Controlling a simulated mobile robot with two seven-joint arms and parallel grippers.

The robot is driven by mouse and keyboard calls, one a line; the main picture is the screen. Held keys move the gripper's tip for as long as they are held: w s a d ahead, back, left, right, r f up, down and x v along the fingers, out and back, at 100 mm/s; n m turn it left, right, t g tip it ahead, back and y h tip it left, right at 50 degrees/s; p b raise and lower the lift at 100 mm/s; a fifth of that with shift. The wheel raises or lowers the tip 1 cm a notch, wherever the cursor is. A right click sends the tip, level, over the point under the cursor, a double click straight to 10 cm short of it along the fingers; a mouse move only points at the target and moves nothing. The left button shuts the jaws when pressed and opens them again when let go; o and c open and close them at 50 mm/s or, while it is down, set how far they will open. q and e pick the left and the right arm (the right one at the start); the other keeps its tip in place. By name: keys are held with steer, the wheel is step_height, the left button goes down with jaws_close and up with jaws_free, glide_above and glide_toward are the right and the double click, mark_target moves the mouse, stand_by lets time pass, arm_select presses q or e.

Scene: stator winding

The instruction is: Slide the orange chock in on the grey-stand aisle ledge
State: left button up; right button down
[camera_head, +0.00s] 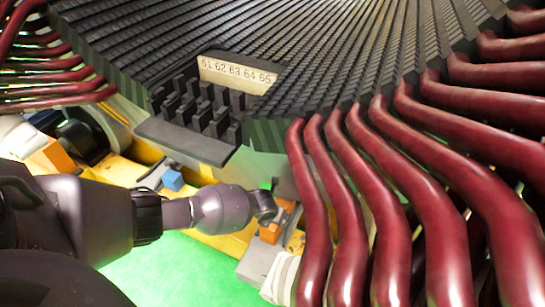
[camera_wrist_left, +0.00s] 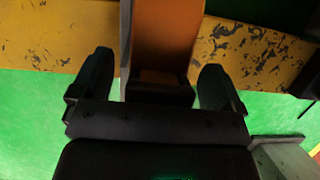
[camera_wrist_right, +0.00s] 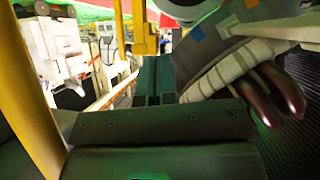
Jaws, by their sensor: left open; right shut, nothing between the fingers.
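An orange chock (camera_wrist_left: 165,40) lies between the spread fingers of my left gripper (camera_wrist_left: 153,75) in the left wrist view. The fingers stand apart on either side of it, with a gap at each side. In the head view the left gripper (camera_head: 266,208) is by an orange piece (camera_head: 271,233) at the yellow ledge (camera_head: 225,238), under the stator; the gripper partly hides that spot. A grey block (camera_head: 258,262) is just below it. My right gripper (camera_wrist_right: 155,80) is shut and empty in the right wrist view; it is not in the head view.
Dark red coils (camera_head: 375,190) hang close to the right of the left gripper. A black slotted holder with a numbered plate (camera_head: 238,74) sits above. A blue block (camera_head: 172,180) and another orange block (camera_head: 57,156) are further left. Green floor (camera_head: 165,270) is open below.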

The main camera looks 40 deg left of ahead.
arm_select(q)
steer(key=a+p+v, duration=0.1)
steer(key=p+v, duration=0.4)
steer(key=v, duration=0.5)
steer(key=shift+s+d+r, duration=0.15)
steer(key=shift+d+r, duration=0.2)
steer(key=shift+d, duration=0.15)
arm_select(e)
steer(key=shift+s+a+r+n+g, duration=0.1)
steer(key=shift+a+r+n+g, duration=0.05)
steer(key=shift+g, duration=0.35)
steer(key=shift+s+a+r+n+g, duration=0.1)
steer(key=shift+r+n+g, duration=0.05)
steer(key=shift+g, duration=0.35)
arm_select(q)
steer(key=shift+f, duration=0.1)
